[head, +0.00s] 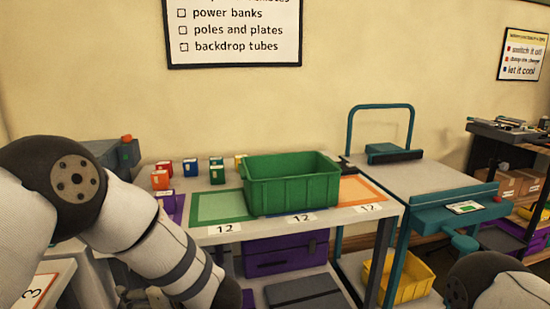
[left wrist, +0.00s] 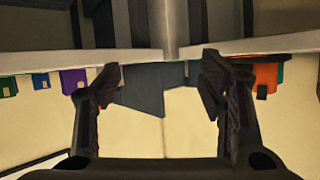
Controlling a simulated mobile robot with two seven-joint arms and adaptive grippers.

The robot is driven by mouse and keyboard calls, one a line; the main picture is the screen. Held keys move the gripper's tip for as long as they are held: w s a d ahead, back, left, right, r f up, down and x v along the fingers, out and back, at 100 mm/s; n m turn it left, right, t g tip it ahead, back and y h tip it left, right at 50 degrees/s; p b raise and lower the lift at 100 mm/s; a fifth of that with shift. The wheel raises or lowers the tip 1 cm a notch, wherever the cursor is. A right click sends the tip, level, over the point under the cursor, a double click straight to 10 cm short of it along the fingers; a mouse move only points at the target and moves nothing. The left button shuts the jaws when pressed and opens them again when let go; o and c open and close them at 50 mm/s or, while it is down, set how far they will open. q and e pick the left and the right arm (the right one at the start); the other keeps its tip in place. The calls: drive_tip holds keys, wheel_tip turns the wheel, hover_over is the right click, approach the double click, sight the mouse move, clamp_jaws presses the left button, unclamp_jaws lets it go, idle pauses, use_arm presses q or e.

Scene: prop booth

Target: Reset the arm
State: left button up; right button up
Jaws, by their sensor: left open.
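My left arm (head: 150,240) comes in from the left of the head view and bends down toward the bottom edge, in front of the table's left end. In the left wrist view my left gripper (left wrist: 155,85) is open, with its two dark fingers wide apart and nothing between them. The fingertips show against a pale table edge and dark shapes beyond. Part of my right arm (head: 490,285) shows at the lower right of the head view. My right gripper is out of view.
A green bin (head: 292,188) stands on the grey table (head: 235,234), with small coloured boxes (head: 190,168) to its left. Purple cases (head: 285,256) lie below. A teal-framed cart (head: 420,184) stands to the right, with a yellow bin (head: 398,278) low down.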

use_arm(q)
drive_tip(key=s+f+m+g+h, duration=0.1)
drive_tip(key=s+f+m+h, duration=0.4)
drive_tip(key=f, duration=0.4)
drive_tip(key=s+f+m+h, duration=0.2)
drive_tip(key=s+f+m, duration=0.1)
drive_tip(key=s+f, duration=0.55)
drive_tip(key=s+d+f+m+g+h, duration=0.1)
drive_tip(key=s+g, duration=0.3)
drive_tip(key=s, duration=1)
drive_tip(key=s+d+f+m+g+h, duration=0.1)
drive_tip(key=s+g+h, duration=0.2)
drive_tip(key=s, duration=1.2)
drive_tip(key=shift+d+f+m+g+p, duration=0.25)
drive_tip(key=shift+f+m+g+p, duration=0.1)
drive_tip(key=shift+g, duration=0.45)
use_arm(e)
drive_tip(key=shift+w+a+r, duration=0.15)
drive_tip(key=shift+w+r, duration=0.15)
drive_tip(key=shift+w, duration=0.3)
drive_tip(key=shift+w+a+r, duration=0.15)
drive_tip(key=shift+w+r, duration=0.1)
drive_tip(key=shift+w, duration=0.35)
